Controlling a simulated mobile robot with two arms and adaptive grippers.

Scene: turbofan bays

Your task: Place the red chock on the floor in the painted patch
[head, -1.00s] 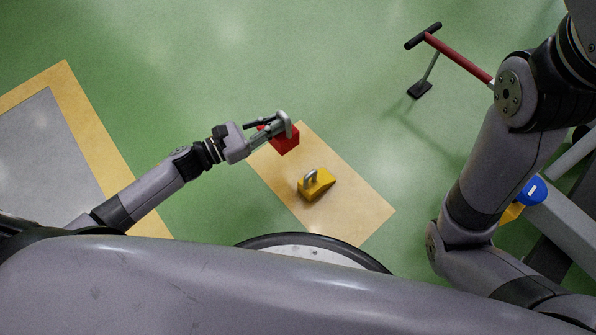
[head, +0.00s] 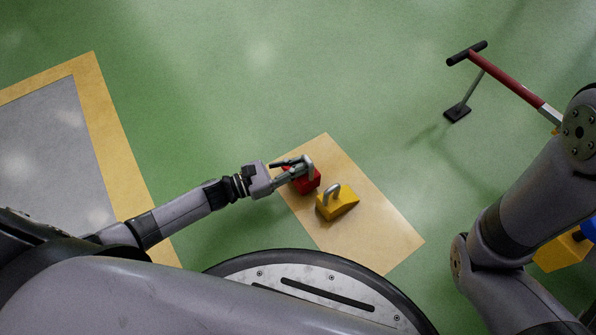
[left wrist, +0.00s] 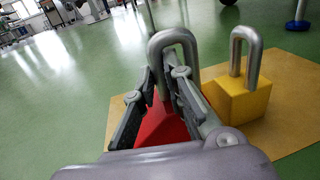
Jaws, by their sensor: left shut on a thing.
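The red chock (head: 307,183) is at the left part of the tan painted patch (head: 370,228) on the green floor. My left gripper (head: 300,166) is shut on the chock's grey metal handle. In the left wrist view the red chock (left wrist: 160,128) shows between and below the fingers (left wrist: 162,85), with its handle loop rising between them. Whether its underside touches the floor cannot be told. A yellow chock (head: 338,203) with a grey handle stands on the patch just right of the red one; it also shows in the left wrist view (left wrist: 238,98). My right gripper is not in view.
A red-handled tool with a black crossbar (head: 500,76) stands at the upper right. A yellow and blue object (head: 562,252) is at the right edge. A yellow-bordered grey floor area (head: 50,150) lies at the left. The green floor above the patch is clear.

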